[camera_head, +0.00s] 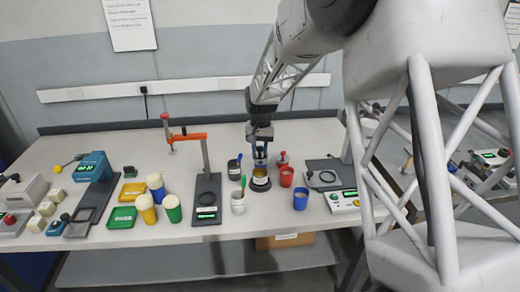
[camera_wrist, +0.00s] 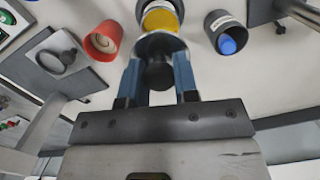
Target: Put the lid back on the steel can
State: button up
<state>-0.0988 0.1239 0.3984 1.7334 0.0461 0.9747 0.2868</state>
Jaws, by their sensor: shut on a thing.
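My gripper (camera_head: 260,148) points down over the middle of the bench. In the wrist view its blue fingers (camera_wrist: 158,78) are shut on the dark knob of a round silver lid (camera_wrist: 155,43). The steel can (camera_head: 261,183) stands upright just below my gripper, and a yellow area shows on it. In the wrist view the can (camera_wrist: 174,5) is partly hidden behind the lid. The lid appears close to the can, a little off its middle in that view. I cannot tell whether they touch.
A red cup (camera_head: 286,177) and a dark labelled cup (camera_head: 234,170) stand close on either side of the can. A post with an orange arm (camera_head: 188,137) rises to the left.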

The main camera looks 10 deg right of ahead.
jog(key=shift+f, duration=0.1)
notch_tip(320, 180, down, 6)
dwell(1.0)
jog(key=shift+f, duration=0.25)
dwell(2.3)
jog(key=o, duration=1.5)
jog(key=shift+r, duration=0.15)
jog(key=shift+r, duration=3.35)
